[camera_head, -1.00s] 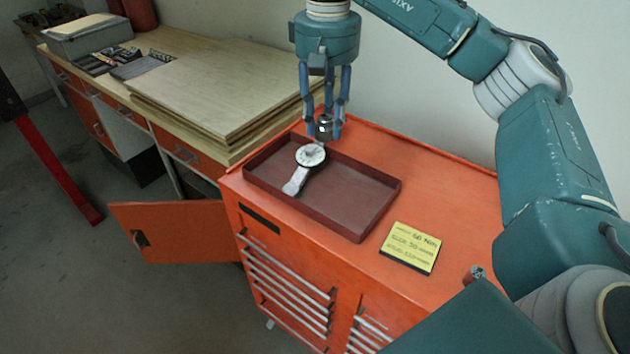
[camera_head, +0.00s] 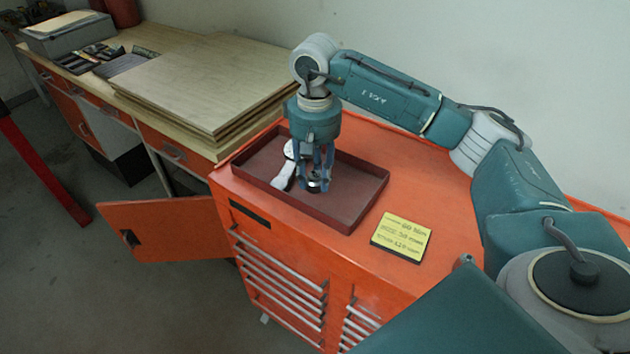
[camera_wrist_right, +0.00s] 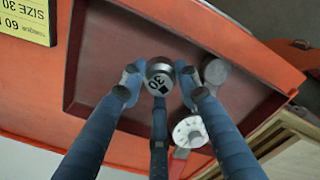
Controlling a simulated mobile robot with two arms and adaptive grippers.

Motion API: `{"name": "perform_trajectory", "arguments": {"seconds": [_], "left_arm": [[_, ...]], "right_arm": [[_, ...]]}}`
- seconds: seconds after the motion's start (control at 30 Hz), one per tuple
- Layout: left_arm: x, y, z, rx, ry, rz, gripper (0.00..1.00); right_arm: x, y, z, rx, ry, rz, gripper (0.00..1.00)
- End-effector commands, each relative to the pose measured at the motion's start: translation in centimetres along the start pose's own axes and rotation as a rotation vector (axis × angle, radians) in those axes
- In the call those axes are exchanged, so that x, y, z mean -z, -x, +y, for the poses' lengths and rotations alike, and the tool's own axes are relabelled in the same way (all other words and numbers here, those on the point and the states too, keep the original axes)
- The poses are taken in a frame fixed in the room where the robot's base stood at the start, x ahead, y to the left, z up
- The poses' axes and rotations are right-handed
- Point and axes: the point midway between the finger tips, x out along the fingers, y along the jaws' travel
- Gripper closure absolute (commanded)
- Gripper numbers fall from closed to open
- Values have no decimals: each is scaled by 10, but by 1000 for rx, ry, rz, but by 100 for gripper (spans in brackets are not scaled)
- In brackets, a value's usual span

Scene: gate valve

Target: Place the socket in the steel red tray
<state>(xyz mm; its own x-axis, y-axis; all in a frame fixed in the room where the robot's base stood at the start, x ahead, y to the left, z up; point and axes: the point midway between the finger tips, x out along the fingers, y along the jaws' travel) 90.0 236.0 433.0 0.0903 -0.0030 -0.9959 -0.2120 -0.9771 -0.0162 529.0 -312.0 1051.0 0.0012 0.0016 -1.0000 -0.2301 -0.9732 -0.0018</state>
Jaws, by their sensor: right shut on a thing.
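The socket (camera_wrist_right: 159,76) is a round metal piece marked "30", held between the blue fingers of my right gripper (camera_wrist_right: 160,84). In the head view my right gripper (camera_head: 317,182) points down over the dark red tray (camera_head: 345,218), with the dark socket (camera_head: 314,186) at its fingertips, low over or on the tray floor; I cannot tell which. My left gripper is not in view.
The tray stands on an orange tool cabinet (camera_head: 440,185). A yellow label card (camera_head: 402,236) lies right of the tray. Stacked wooden boards (camera_head: 200,85) lie on a bench to the left. The right part of the tray is clear.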

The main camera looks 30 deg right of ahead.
Motion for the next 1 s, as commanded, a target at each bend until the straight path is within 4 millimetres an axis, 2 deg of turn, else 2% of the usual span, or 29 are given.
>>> {"name": "perform_trajectory", "arguments": {"seconds": [0.2,0.57,0.6,0.67,1.0], "left_arm": [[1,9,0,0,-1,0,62],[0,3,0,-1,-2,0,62],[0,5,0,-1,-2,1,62],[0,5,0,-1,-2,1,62],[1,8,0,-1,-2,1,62]], "right_arm": [[-1,-27,0,-1,1,-3,100],[0,-33,0,-1,1,-1,100],[0,-31,0,-1,1,-1,60],[0,-31,0,-1,0,-2,50],[0,-28,0,-1,0,-2,50]]}}
